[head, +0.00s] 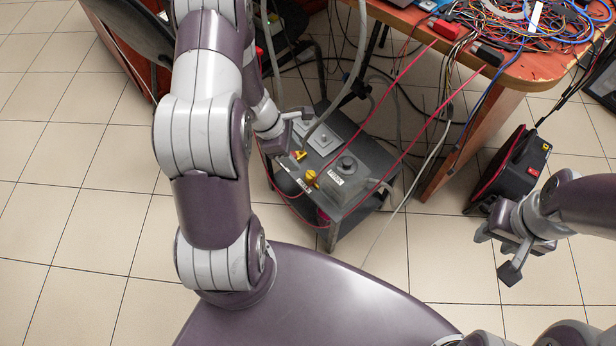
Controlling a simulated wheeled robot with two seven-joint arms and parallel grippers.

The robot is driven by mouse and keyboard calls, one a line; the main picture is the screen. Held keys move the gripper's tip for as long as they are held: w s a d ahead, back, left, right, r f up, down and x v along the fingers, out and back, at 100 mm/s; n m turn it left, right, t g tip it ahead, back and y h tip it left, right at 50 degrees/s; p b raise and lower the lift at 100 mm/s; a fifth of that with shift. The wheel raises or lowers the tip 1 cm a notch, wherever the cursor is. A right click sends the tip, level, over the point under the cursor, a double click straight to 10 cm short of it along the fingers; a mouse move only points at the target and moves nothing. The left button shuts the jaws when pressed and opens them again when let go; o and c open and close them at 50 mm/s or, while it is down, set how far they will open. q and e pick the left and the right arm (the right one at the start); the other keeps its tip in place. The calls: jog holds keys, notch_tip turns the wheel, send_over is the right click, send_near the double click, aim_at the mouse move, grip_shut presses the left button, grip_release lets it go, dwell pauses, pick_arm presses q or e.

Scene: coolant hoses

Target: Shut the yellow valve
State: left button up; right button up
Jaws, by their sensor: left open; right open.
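A yellow valve handle (311,177) sits near the front left edge of the top of a dark grey cart (358,203). A second, smaller yellow piece (300,155) with some red next to it lies just behind it, close to my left gripper. I cannot tell the valve's turn position from here. My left gripper (291,133) is open over the cart's back left part, above and left of the yellow valve and apart from it. My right gripper (497,254) is open and empty over the floor at the right, far from the cart.
On the cart are a grey box with a black knob (346,164) and a flat plate with a small knob (323,139). Hoses and red cables run around the cart. A wooden table (515,74) with tangled wires stands behind right. A black machine (512,168) stands on the tiled floor.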

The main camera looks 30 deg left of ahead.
aim_at(309, 174)
pick_arm(q)
jog(key=b+x, duration=0.4)
jog(key=x, duration=0.5)
pick_arm(e)
notch_tip(309, 174, down, 6)
jog(key=shift+r, duration=0.1)
pick_arm(q)
grip_shut()
